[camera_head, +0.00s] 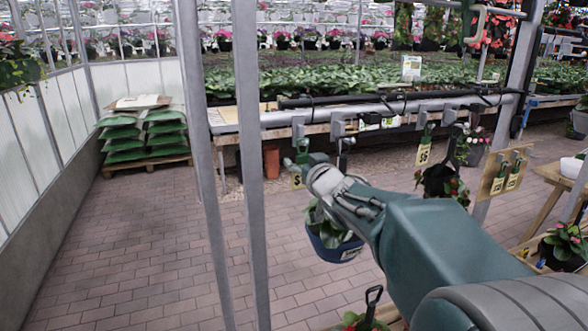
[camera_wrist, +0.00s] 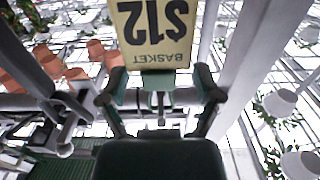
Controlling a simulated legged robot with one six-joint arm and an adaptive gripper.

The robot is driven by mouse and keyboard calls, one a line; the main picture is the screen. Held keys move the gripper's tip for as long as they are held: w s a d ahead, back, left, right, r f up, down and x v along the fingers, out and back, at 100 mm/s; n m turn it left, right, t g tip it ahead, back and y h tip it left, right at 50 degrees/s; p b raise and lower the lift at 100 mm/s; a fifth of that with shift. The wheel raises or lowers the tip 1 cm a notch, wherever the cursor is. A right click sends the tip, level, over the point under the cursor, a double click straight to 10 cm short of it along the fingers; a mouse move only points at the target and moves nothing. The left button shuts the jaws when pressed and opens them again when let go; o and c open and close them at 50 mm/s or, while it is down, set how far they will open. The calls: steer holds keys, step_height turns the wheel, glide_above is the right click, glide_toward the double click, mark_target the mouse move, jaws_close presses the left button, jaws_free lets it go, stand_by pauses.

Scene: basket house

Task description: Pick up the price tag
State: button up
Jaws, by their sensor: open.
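A yellow price tag (camera_wrist: 154,34) reading "$12 BASKET" shows upside down at the top of the wrist view. My gripper (camera_wrist: 159,88) is open, with one finger on each side of the tag's near edge. The tag appears at or just past the fingertips; I cannot tell whether they touch it. In the head view my gripper (camera_head: 303,163) is at the rail, and a partly covered yellow tag (camera_head: 297,181) hangs beside it. Another yellow tag, marked $5 (camera_head: 424,154), hangs farther right on the rail.
A grey rail (camera_head: 370,112) with hooks runs before the plant tables. A dark blue hanging pot (camera_head: 334,249) is below my wrist. Metal posts (camera_head: 250,170) stand to the left. A wooden board (camera_head: 505,172) with tags is at right. The brick floor (camera_head: 120,240) is clear at left.

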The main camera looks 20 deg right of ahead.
steer(key=shift+w, duration=0.4)
steer(key=c, duration=1)
steer(key=shift+o, duration=0.2)
steer(key=shift+r, duration=0.1)
